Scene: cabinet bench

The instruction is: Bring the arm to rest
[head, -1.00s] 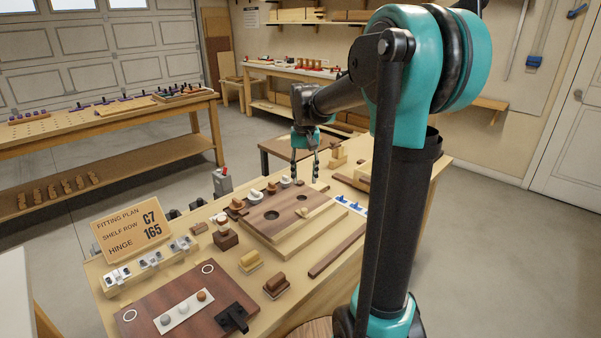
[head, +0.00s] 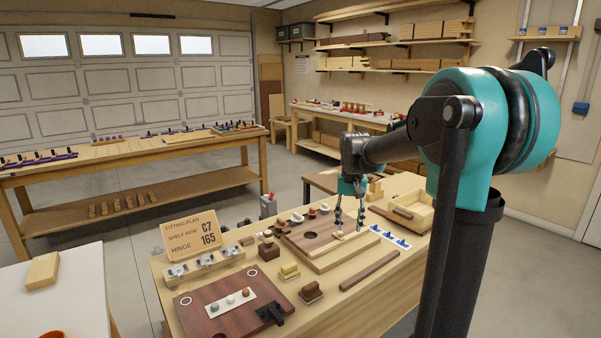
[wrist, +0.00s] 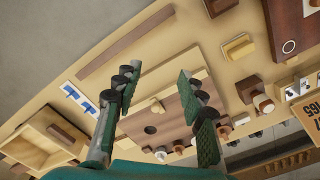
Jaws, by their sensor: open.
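My gripper (head: 349,226) is open and empty at the end of my raised arm. In the head view its fingers point down over the right part of the wooden board (head: 323,256) on the bench. In the wrist view the two dark green fingers of my gripper (wrist: 156,85) stand wide apart. The board's brown face, a round hole and a small tan piece (wrist: 157,106) show between and below them. Whether the fingertips touch anything on the board is hard to tell, but no object is held.
A fitting plan sign (head: 192,236) stands at the bench's left. A dark brown panel (head: 215,323), small knobs, blocks and blue clips (head: 390,237) lie around the board. An open wooden box (head: 413,222) is at the back right. A white table (head: 75,290) is at the left.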

